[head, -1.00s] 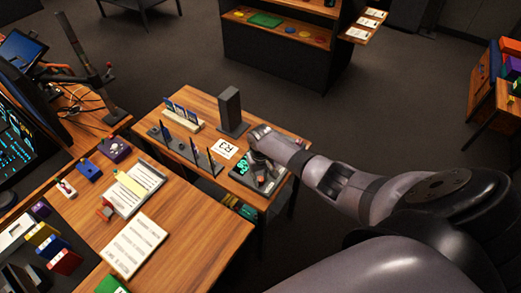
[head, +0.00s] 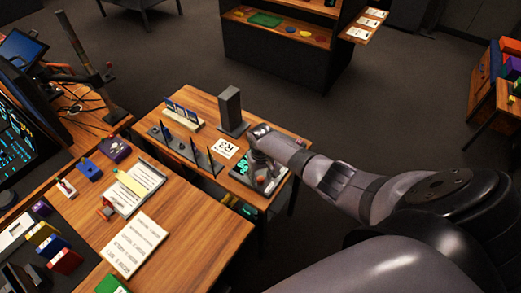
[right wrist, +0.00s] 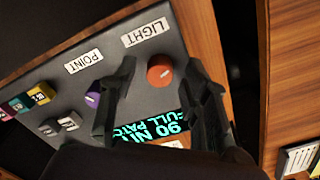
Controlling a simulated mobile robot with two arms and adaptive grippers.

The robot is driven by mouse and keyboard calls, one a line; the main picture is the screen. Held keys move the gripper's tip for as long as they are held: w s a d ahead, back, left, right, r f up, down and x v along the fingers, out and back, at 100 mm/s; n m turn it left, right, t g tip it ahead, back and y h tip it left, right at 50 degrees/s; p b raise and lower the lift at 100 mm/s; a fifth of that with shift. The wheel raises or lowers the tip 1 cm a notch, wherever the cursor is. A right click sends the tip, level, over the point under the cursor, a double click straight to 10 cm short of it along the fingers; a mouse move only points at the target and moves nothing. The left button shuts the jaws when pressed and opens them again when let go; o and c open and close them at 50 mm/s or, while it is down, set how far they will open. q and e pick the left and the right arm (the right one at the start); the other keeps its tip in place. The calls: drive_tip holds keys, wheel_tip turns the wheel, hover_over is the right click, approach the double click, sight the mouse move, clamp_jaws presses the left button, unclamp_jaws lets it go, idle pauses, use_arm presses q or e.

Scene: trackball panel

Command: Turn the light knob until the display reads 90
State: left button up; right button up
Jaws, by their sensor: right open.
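The light knob (right wrist: 160,72) is a round orange-red knob beside the LIGHT label (right wrist: 145,33) on the grey panel (right wrist: 60,100). My right gripper (right wrist: 160,66) is open, with one finger on each side of the knob and visible gaps to it. I cannot tell how far above the panel the fingertips are. The teal display (right wrist: 150,127) appears upside down and partly hidden by the fingers; "90 NI" and "FULL PATC" are legible. In the head view my right gripper (head: 260,168) is over the panel on the small wooden table. My left gripper is not in view.
A purple knob (right wrist: 92,98) by the POINT label (right wrist: 84,62) lies close beside one finger. Small coloured switches (right wrist: 28,100) sit farther left. In the head view a dark upright block (head: 230,108) and an R3 card (head: 227,148) stand near the gripper.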

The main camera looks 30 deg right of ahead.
sight(261, 178)
wheel_tip(261, 178, up, 12)
idle(0.5)
idle(0.3)
